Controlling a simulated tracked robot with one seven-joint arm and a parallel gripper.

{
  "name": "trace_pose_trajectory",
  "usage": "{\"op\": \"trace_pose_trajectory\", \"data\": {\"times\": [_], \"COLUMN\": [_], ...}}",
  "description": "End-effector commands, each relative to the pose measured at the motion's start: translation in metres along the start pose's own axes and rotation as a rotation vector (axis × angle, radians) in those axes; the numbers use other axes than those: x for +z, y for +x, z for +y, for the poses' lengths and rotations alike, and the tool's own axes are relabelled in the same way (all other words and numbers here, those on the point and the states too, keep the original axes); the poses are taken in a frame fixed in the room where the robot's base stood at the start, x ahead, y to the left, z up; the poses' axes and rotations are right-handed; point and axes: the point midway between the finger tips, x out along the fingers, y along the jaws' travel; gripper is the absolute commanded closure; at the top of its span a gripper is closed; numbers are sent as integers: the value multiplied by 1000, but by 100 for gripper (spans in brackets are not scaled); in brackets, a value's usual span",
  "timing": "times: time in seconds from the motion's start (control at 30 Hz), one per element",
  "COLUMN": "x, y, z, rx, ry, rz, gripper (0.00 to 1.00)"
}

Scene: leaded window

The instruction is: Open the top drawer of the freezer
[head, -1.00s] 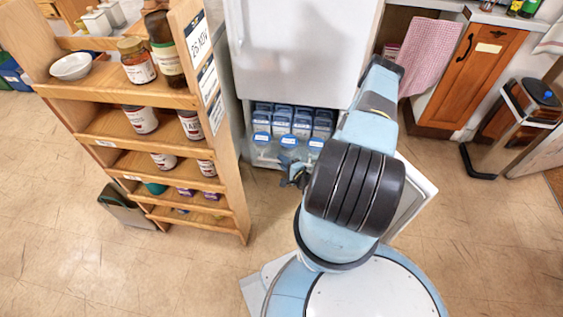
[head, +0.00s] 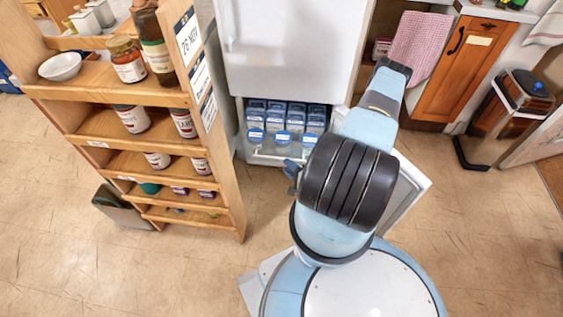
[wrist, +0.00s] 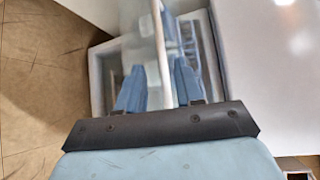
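The white freezer (head: 290,50) stands ahead, with its lower compartment open below a closed white upper door. The top drawer (head: 262,158) shows in that compartment, with several blue-and-white packs behind its clear front. My gripper (wrist: 159,85) shows in the wrist view with its two blue fingers apart. A pale upright edge (wrist: 160,40) with a clear panel beside it runs between the fingers; whether they touch it I cannot tell. In the head view my arm hides most of the gripper, and only a small blue part shows.
The open lower freezer door (head: 412,195) stands to the right, partly behind my arm. A wooden shelf rack (head: 235,190) with jars stands close on the left. A wooden cabinet (head: 465,65) and a bin (head: 508,105) are at the right.

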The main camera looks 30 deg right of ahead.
Motion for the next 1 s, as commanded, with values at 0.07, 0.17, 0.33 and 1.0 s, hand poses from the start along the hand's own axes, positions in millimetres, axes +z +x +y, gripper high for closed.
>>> {"op": "trace_pose_trajectory", "data": {"times": [0.07, 0.17, 0.33, 1.0], "x": [0, -1, 0, 0], "y": [-16, -33, -53, -62], "z": [0, 0, 0, 0], "rx": [1, 0, 1, 0], "ry": [3, 1, 2, 1], "rz": [3, 3, 1, 0], "gripper": [64, 64, 64, 64]}}
